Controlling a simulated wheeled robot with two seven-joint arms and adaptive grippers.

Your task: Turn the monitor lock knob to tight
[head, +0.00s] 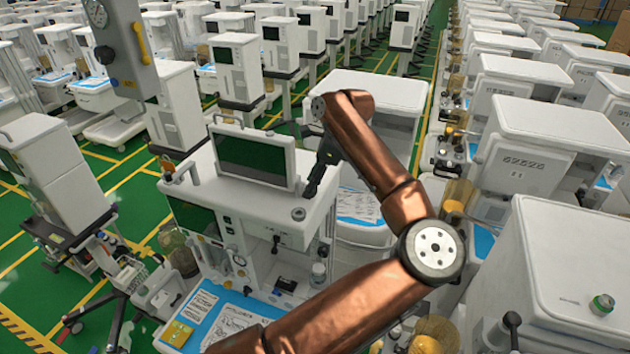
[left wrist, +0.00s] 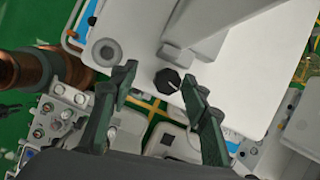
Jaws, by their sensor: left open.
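The lock knob (left wrist: 168,81) is a small black faceted knob with a white line, seen in the left wrist view beside the foot of the monitor mount (left wrist: 198,42). Its white line points to the lower right. My left gripper (left wrist: 155,92) is open, with the knob in view between and just beyond its fingertips; I cannot tell whether either finger touches it. In the head view my left gripper (head: 312,190) points down at the right side of the monitor (head: 254,156), over the cart top. The knob cannot be made out there. My right gripper is not in view.
The monitor stands on a white anaesthesia cart (head: 232,203). A round grey disc (head: 298,213) sits on its top near the front edge. Another white cart (head: 375,95) stands close behind my arm. Rows of carts fill both sides, with green floor between them.

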